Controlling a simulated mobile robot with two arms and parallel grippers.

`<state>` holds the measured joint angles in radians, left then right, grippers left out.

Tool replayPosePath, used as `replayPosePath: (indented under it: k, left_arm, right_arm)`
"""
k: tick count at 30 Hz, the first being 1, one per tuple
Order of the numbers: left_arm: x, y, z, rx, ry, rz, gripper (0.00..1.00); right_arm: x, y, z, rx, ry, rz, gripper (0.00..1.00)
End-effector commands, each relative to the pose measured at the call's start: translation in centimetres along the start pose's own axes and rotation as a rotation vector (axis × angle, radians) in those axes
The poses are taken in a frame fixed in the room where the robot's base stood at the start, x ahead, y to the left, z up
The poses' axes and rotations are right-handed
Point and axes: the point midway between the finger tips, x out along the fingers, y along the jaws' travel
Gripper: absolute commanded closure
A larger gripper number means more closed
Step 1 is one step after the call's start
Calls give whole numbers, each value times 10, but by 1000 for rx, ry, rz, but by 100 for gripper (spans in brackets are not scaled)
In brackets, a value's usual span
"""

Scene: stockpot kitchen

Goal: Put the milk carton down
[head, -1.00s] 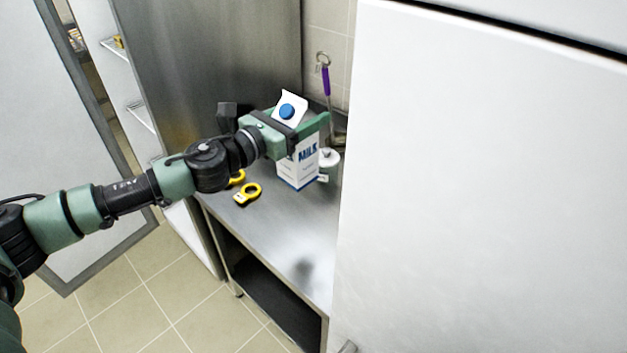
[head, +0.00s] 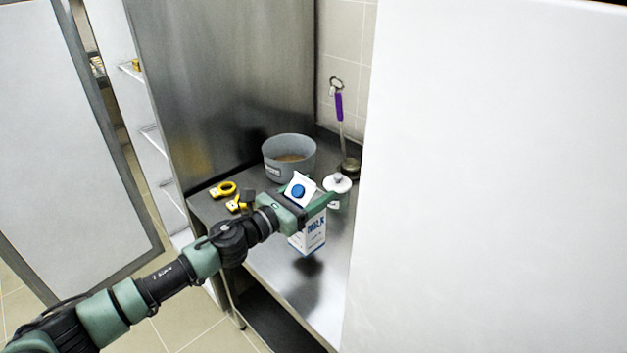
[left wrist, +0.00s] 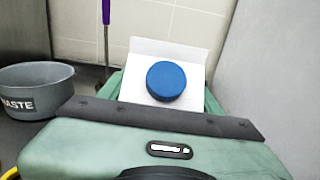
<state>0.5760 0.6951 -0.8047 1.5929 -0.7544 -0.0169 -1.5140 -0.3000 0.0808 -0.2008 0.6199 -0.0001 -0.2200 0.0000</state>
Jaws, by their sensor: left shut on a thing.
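The milk carton (head: 312,236) is white with blue lettering and a blue cap, and looks upright over the front part of the steel counter (head: 285,275). My left gripper (head: 312,204) is shut on the carton near its top. A dark shadow shows on the counter below the carton; I cannot tell for sure whether its base touches. In the left wrist view the carton's top (left wrist: 172,75) with its blue cap shows between the fingers, and its lower part is hidden. My right gripper is not in view.
A grey pot marked WASTE (head: 288,155) stands at the back, also in the left wrist view (left wrist: 35,90). A white-lidded jar (head: 340,190) stands just behind the carton. A purple-handled ladle (head: 339,108) is near the wall. Yellow-ringed items (head: 223,189) lie left. A white panel (head: 490,180) borders the right.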

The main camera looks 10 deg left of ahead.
Motion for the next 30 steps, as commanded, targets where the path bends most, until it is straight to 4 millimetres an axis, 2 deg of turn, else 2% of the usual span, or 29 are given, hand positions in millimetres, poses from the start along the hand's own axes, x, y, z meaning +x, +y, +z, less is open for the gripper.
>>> replayPosePath:
  k: [2,11,24,25,27,30]
  left_arm:
    - [1,1,1,1,-8,1,100]
    - [1,0,-34,-3,-7,2,100]
    - [0,1,-39,2,-7,1,100]
    - [0,1,-43,0,0,1,31]
    - [0,1,-43,0,0,1,15]
    - [0,1,-43,0,0,2,15]
  right_arm:
    - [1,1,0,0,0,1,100]
    - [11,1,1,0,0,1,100]
    - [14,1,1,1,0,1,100]
    - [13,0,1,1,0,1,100]
    - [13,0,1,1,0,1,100]
    - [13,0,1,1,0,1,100]
